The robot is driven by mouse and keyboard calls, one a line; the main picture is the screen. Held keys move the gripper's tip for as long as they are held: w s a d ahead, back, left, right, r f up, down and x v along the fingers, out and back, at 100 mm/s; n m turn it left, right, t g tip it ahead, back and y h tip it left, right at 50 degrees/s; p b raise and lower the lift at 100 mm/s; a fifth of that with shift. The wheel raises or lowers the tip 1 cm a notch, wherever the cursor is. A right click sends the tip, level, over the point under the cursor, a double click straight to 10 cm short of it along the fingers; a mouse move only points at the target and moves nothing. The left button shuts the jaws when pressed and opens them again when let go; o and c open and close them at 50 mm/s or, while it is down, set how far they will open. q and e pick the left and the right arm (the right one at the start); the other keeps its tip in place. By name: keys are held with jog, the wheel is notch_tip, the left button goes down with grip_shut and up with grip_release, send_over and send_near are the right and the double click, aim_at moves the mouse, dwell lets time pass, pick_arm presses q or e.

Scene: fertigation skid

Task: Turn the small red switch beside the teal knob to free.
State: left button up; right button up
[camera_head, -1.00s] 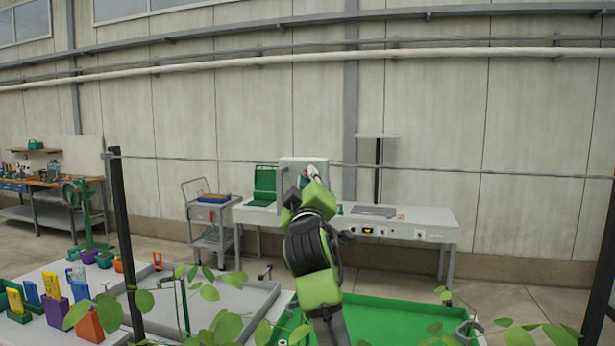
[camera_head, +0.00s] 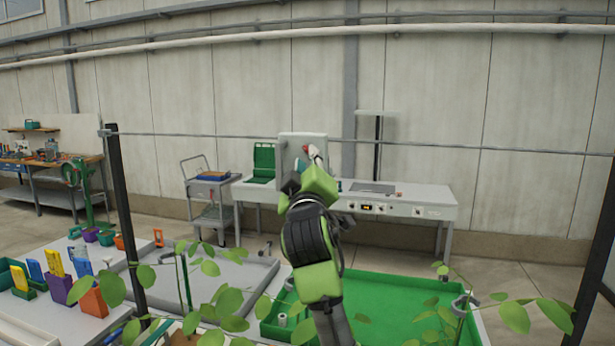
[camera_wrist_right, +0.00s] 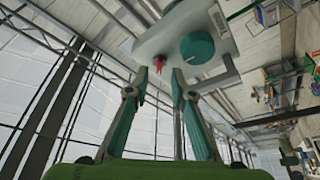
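The small red switch (camera_wrist_right: 160,63) sticks out from a pale grey control box (camera_wrist_right: 152,44) in the right wrist view. The round teal knob (camera_wrist_right: 197,47), with a white mark, sits to its right on the same face. My right gripper (camera_wrist_right: 160,73) is open, its two teal-and-grey fingers reaching toward the box. In that view the switch lies between the two fingertips; I cannot tell whether they touch it. In the head view the box (camera_head: 289,145) stands behind my right gripper (camera_head: 315,155), which hides much of its face. My left gripper is not in view.
A grey bench (camera_head: 420,194) with small controls stands behind my arm. A green tray (camera_head: 390,305) and a grey tray (camera_head: 235,285) lie in front. Leafy plants (camera_head: 210,325) cross the foreground. A dark post (camera_head: 127,220) stands at left, with a wire strung across.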

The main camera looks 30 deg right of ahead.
jog(key=v, duration=0.8)
jog(key=shift+s, duration=0.25)
jog(key=shift+w+a+f, duration=0.1)
jog(key=shift+a+f, duration=0.05)
jog(key=shift+f, duration=0.1)
